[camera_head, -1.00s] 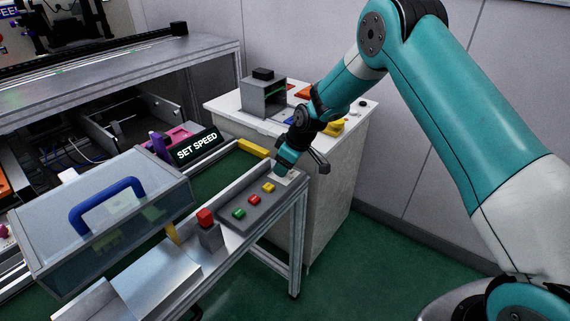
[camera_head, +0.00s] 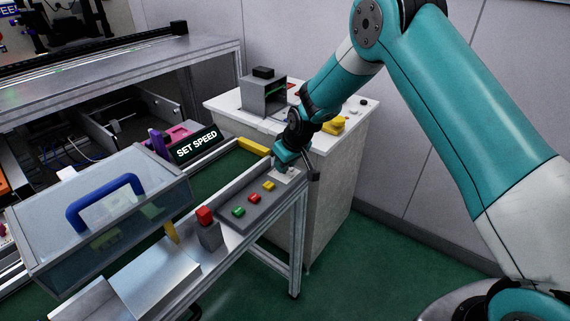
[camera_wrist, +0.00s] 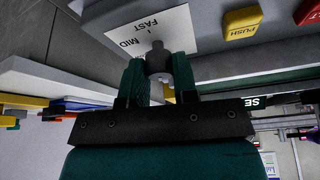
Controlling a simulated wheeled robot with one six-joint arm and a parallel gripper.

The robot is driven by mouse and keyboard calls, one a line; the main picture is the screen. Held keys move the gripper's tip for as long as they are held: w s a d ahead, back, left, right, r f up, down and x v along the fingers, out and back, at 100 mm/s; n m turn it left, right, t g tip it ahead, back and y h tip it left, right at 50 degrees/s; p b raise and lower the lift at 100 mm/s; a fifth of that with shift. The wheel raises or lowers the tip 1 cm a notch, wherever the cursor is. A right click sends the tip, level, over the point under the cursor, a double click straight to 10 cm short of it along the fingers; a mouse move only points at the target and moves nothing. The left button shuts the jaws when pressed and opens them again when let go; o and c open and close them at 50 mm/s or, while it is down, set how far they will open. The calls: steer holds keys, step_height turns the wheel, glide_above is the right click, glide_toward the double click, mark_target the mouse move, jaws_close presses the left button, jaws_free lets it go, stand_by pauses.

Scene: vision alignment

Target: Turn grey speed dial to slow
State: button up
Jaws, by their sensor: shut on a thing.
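The grey speed dial (camera_wrist: 157,62) stands on the panel in the wrist view, between the two green fingers of my gripper (camera_wrist: 160,80). My gripper is shut on the dial. A white label (camera_wrist: 150,32) beside it reads "FAST" and "MID"; any slow mark is hidden or out of view. The dial's pointer direction is hard to make out. In the head view my gripper (camera_head: 284,166) is at the far end of the button panel (camera_head: 243,216), over the white label (camera_head: 283,178), and hides the dial.
Green (camera_head: 239,211), red (camera_head: 254,198) and yellow (camera_head: 268,186) buttons line the panel close to my gripper. A red-topped post (camera_head: 205,216) stands nearer. A "SET SPEED" sign (camera_head: 196,146) is behind, and a white cabinet (camera_head: 335,180) stands behind the arm.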

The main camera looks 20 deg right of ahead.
steer(key=m+h, duration=0.1)
steer(key=m, duration=0.2)
steer(key=shift+a+m+t, duration=0.15)
steer(key=shift+m+t, duration=0.15)
steer(key=shift+m, duration=0.1)
steer(key=shift+m+h+b, duration=0.55)
steer(key=shift+m+h, duration=0.35)
steer(key=shift+m, duration=0.9)
steer(key=o, duration=0.9)
steer(key=shift+o, duration=0.2)
steer(key=shift+r, duration=0.1)
steer(key=v, duration=1.7)
steer(key=shift+a+b, duration=0.2)
steer(key=shift+b, duration=0.25)
steer(key=shift+r, duration=0.15)
